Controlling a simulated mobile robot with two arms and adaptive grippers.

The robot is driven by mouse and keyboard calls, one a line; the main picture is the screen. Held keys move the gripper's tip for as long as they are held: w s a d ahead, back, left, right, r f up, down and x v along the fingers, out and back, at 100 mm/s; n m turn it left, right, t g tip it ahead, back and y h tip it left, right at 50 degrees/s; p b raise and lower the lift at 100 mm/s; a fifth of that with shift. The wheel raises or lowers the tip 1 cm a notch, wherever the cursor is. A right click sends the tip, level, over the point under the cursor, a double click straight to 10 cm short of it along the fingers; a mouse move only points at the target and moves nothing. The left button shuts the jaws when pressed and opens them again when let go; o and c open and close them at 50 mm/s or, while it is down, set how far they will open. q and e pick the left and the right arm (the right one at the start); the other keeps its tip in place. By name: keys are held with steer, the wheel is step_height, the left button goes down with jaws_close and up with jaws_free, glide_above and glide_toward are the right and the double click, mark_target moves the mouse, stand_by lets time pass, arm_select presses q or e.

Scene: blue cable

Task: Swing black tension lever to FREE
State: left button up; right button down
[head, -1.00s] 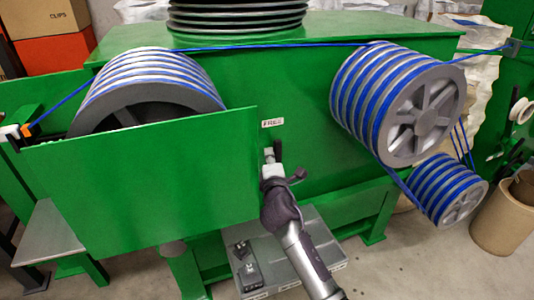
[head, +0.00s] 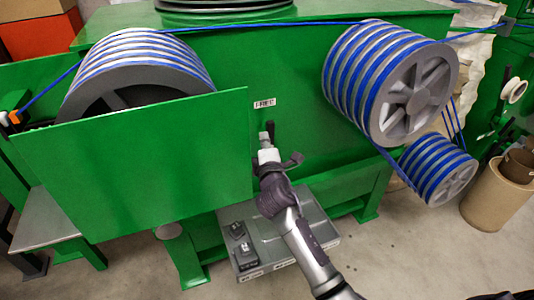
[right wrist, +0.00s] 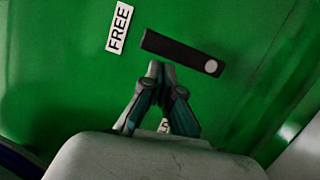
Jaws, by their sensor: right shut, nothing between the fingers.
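The black tension lever (head: 271,128) is on the green machine front, just below the white FREE label (head: 264,103). In the right wrist view the lever (right wrist: 178,50) is a black bar with a pale round pivot at its right end; its free end points toward the FREE label (right wrist: 119,27), with a small gap between. My right gripper (head: 265,138) is at the lever in the head view. In the wrist view its fingertips (right wrist: 161,70) are shut and empty, just beside the bar; I cannot tell whether they touch it. My left gripper is out of view.
Another label (right wrist: 164,126) is mostly hidden behind the fingers. Blue cable runs over the left drum (head: 135,75) and the right pulley (head: 400,85). A green guard panel (head: 130,165) stands left of the lever. A grey tray (head: 290,245) lies below, beyond my arm.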

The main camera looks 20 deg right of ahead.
steer(key=v, duration=1)
steer(key=shift+s+a, duration=0.1)
